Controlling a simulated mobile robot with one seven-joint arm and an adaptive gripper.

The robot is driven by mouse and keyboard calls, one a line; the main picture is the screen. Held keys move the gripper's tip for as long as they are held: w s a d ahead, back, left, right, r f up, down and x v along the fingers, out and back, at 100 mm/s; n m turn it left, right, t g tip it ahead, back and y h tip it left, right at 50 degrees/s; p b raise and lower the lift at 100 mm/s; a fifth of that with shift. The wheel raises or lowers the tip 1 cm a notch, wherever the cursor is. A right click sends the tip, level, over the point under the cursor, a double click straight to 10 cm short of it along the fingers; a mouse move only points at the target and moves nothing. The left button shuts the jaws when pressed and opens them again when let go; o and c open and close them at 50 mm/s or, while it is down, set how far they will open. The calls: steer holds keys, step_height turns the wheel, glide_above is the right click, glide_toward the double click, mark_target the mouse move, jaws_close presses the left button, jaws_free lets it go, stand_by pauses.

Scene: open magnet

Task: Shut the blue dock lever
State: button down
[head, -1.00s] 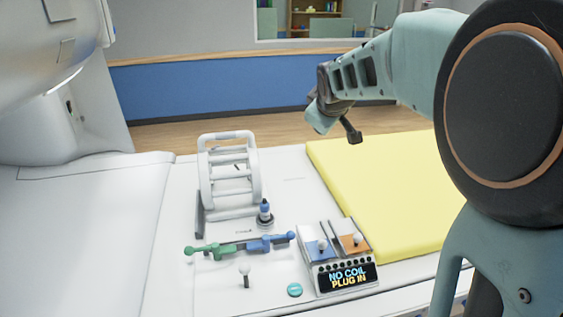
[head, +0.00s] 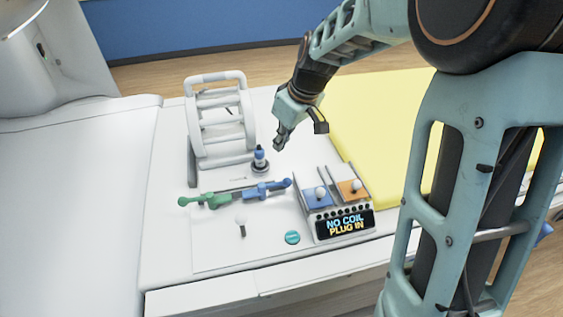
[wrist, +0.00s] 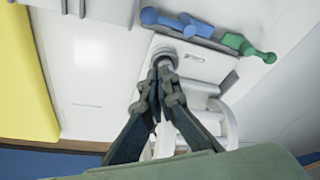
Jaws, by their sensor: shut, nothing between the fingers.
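The blue dock lever (head: 267,188) lies on the white table top, its knob end to the right, beside the green lever (head: 207,200). In the wrist view the blue lever (wrist: 170,20) is at the top, left of the green lever (wrist: 248,47). My gripper (head: 279,145) is shut and empty. It is above the table, behind and slightly right of the blue lever, apart from it. The fingertips also show in the wrist view (wrist: 163,70), where they overlap a round grey connector base.
A white cage-like coil (head: 220,120) stands behind the levers. A blue-topped plug (head: 260,158) stands upright near my gripper. A yellow pad (head: 370,130) lies behind right.

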steer(key=p+x, duration=0.1)
steer(key=x, duration=0.9)
steer(key=shift+s+d+f+p, duration=0.1)
steer(key=shift+s+d+p, duration=0.25)
steer(key=shift+s+d, duration=0.9)
steer(key=shift+d+f, duration=0.15)
steer(key=shift+s, duration=0.1)
